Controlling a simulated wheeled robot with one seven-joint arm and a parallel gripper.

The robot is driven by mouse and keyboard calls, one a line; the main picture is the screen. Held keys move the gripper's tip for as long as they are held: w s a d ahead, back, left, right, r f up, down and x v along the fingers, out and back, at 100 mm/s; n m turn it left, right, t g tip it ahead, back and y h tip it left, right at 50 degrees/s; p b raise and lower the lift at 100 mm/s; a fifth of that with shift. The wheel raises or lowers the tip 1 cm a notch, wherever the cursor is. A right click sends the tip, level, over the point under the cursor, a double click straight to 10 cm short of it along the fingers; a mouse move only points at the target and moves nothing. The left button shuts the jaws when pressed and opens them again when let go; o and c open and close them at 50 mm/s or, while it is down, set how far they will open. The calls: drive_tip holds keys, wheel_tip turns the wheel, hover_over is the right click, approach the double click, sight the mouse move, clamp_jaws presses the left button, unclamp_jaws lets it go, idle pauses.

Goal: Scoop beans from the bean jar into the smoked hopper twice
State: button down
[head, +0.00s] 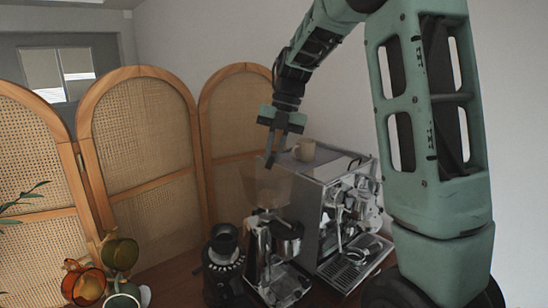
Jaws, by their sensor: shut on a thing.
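The smoked hopper (266,187) is a see-through brownish container on top of a chrome grinder (262,245), left of the espresso machine. My gripper (277,145) is above the hopper, pointing down. It is shut on a thin dark thing, seemingly the scoop (270,161), whose lower end is at the hopper's top opening. The scoop's bowl and any beans in it are too small to make out. I cannot pick out the bean jar in this view.
A chrome espresso machine (330,215) stands right of the grinder, with a beige cup (304,150) on top, close to my gripper. A black grinder (224,262) stands at left. Coloured cups (119,252) hang at lower left. A rattan screen (145,140) stands behind.

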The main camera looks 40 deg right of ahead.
drive_tip(key=shift+s+d+f+t+y+b, duration=0.1)
drive_tip(key=shift+f+t+y+b, duration=0.45)
drive_tip(key=shift+b, duration=1.65)
drive_tip(key=shift+s+d+f+t+y+b, duration=0.15)
drive_tip(key=shift+t+y+b, duration=0.7)
drive_tip(key=shift+b, duration=1.35)
drive_tip(key=t+y+b, duration=0.1)
drive_tip(key=t+b, duration=0.1)
drive_tip(key=b, duration=0.1)
drive_tip(key=t+y+b, duration=0.1)
drive_tip(key=t+b, duration=0.1)
drive_tip(key=b, duration=0.2)
drive_tip(key=s+f+m+t+y+b, duration=0.1)
drive_tip(key=t+y+b, duration=0.1)
drive_tip(key=b, duration=0.2)
drive_tip(key=shift+d+t, duration=0.3)
drive_tip(key=shift+t, duration=0.1)
drive_tip(key=t+b, duration=0.1)
drive_tip(key=b, duration=0.1)
drive_tip(key=y+b, duration=0.1)
drive_tip(key=b, duration=0.1)
drive_tip(key=shift+s+f+m+t, duration=0.1)
drive_tip(key=shift+f+m+t, duration=0.1)
drive_tip(key=shift+m+t, duration=0.15)
